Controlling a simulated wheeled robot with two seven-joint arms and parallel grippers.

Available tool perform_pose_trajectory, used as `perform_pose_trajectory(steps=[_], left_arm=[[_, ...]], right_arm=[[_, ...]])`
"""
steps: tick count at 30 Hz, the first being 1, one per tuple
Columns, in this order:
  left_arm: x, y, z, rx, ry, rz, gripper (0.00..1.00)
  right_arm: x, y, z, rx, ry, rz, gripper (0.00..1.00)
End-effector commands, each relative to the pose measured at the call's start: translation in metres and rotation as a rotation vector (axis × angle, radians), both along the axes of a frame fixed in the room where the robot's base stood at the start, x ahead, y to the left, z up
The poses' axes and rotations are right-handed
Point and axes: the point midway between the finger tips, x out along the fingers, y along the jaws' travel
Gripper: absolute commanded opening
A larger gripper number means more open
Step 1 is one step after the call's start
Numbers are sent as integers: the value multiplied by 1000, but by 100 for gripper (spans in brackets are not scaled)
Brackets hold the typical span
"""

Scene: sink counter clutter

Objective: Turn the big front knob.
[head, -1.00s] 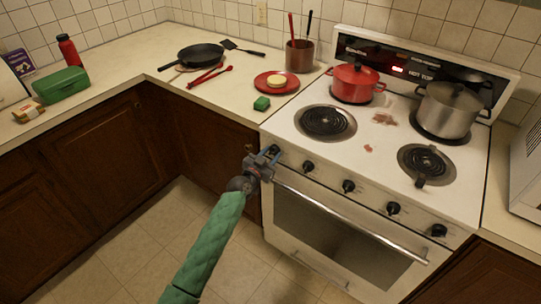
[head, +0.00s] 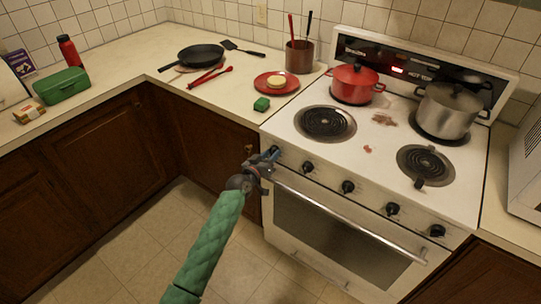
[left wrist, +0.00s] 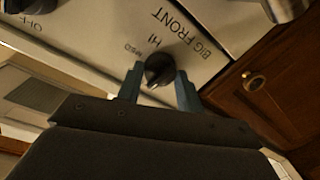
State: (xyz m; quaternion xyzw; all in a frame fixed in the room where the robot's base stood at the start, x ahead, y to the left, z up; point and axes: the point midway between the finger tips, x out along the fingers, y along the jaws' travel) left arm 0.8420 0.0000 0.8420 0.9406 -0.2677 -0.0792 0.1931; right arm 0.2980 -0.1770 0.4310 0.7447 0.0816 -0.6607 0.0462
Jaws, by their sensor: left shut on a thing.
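The big front knob (left wrist: 158,68) is black and sits on the stove's front panel, beside the printed words BIG FRONT, HI and MED in the left wrist view. My left gripper (left wrist: 160,84) has one blue finger on each side of the knob and is shut on it. In the head view my left gripper (head: 268,160) is at the leftmost end of the stove's knob row and hides most of this knob. The knob's exact setting is hard to read. My right gripper is not in view.
Other black knobs (head: 348,187) line the white stove's front (head: 325,172). The oven handle (head: 345,222) runs just below them. A red pot (head: 355,84) and a steel pot (head: 450,110) stand on the back burners. Dark cabinets (head: 215,130) are left of the gripper.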

Motion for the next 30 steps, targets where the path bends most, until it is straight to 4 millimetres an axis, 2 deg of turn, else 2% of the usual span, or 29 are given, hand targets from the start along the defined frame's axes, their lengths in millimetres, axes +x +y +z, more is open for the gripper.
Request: perform_pose_trajectory(steps=[10, 18, 27, 28, 30], left_arm=[[0, 0, 0, -126, 92, 0, 14], [0, 1, 0, -150, 110, 1, 14], [0, 1, 0, -150, 109, 1, 14], [0, 1, 0, -150, 109, 1, 42], [0, 1, 0, -150, 109, 1, 56]], right_arm=[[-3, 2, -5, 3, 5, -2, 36], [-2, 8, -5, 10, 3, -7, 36], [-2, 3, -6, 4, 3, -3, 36], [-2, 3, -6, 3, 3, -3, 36], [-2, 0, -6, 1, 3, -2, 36]])
